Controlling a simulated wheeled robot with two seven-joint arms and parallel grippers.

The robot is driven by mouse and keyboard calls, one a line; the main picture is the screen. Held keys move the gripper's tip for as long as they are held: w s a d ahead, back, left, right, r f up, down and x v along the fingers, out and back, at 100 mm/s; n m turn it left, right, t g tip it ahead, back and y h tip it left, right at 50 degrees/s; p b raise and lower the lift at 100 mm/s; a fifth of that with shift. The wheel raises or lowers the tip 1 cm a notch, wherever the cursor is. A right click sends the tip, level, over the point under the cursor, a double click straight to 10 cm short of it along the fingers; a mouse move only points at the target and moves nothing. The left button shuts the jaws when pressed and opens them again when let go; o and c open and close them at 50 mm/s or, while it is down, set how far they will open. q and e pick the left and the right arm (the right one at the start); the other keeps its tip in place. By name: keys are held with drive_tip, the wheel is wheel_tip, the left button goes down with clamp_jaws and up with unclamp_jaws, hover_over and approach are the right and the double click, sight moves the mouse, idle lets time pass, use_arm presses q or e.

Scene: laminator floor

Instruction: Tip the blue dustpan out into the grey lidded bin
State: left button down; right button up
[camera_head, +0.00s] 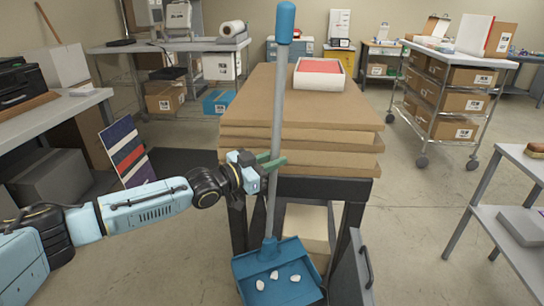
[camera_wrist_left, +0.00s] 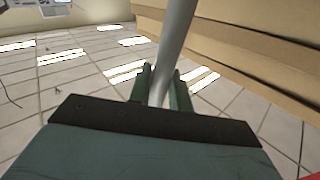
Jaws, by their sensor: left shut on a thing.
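The blue dustpan (camera_head: 262,268) hangs at the bottom centre of the head view, with several small white scraps lying in its pan. Its long grey handle (camera_head: 277,120) rises nearly upright to a blue grip at the top. My left gripper (camera_head: 271,163) is shut on the lower half of this handle. The left wrist view shows the handle (camera_wrist_left: 172,45) between the two green fingers (camera_wrist_left: 160,88). A grey panel with a dark handle (camera_head: 352,272), which may be part of the grey lidded bin, stands just right of the pan. The bin's opening cannot be made out. My right gripper is out of view.
A dark-framed table stacked with brown boards (camera_head: 330,115) stands close behind the handle, with a white tray (camera_head: 320,82) on top. A pale box (camera_head: 308,228) sits beneath. A grey shelf cart (camera_head: 510,215) is at the right. Floor between them is clear.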

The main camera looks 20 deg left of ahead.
use_arm(q)
drive_tip(key=shift+m, duration=0.6)
drive_tip(key=s+d+p, duration=0.1)
drive_tip(key=s+p, duration=0.1)
drive_tip(key=s+d+p, duration=0.2)
drive_tip(key=shift+d+f, duration=0.15)
drive_tip(key=shift+f, duration=0.05)
